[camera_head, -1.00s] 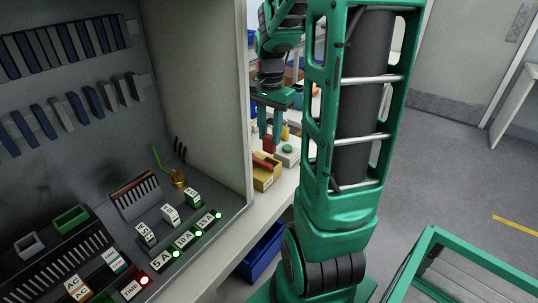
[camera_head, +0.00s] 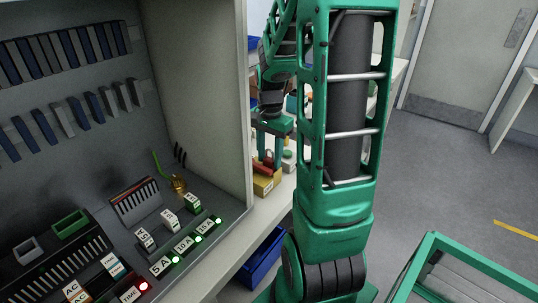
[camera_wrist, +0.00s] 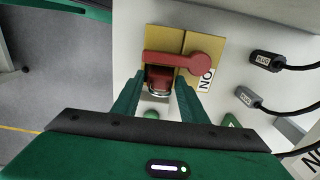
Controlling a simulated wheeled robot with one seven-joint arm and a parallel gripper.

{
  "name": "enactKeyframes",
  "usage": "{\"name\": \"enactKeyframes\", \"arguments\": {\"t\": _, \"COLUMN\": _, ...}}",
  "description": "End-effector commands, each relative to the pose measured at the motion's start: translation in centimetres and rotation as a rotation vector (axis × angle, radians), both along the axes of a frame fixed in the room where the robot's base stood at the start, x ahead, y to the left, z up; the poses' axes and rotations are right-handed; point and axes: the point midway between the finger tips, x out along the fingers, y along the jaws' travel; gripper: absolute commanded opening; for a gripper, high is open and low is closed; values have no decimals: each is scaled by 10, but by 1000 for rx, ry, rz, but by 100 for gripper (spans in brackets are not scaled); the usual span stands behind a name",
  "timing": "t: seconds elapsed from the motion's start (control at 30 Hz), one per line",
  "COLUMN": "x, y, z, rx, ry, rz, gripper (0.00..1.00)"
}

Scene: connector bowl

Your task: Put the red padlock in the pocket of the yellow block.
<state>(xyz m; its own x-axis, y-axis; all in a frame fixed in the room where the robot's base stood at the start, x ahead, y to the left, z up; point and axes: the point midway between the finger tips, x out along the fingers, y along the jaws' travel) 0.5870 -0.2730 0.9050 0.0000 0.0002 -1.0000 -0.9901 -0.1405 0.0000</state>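The red padlock (camera_wrist: 159,78) is between the fingertips of my gripper (camera_wrist: 160,84) in the wrist view, with its metal shackle towards the palm. The fingers appear closed on its sides. The yellow block (camera_wrist: 163,38) lies just beyond it, with a red lever (camera_wrist: 180,60) across its face. The lever partly hides the block's pocket and the padlock's far end, so I cannot tell how deep the padlock sits. In the head view my gripper (camera_head: 267,163) points down over the yellow block (camera_head: 264,186), close to the red lever (camera_head: 263,169).
Two plugs with black cables (camera_wrist: 266,60) lie to the right in the wrist view. The grey cabinet wall (camera_head: 205,90) stands close on the left.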

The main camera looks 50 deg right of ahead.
Motion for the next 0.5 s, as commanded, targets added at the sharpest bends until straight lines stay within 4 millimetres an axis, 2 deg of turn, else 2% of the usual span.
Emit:
{"name": "enactKeyframes", "arguments": {"t": 0.33, "x": 0, "y": -1, "z": 1, "rx": 0, "ry": 0, "rz": -1, "gripper": 49}}
{"name": "enactKeyframes", "arguments": {"t": 0.5, "x": 1, "y": -1, "z": 15, "rx": -3, "ry": -3, "rz": -1, "gripper": 49}}
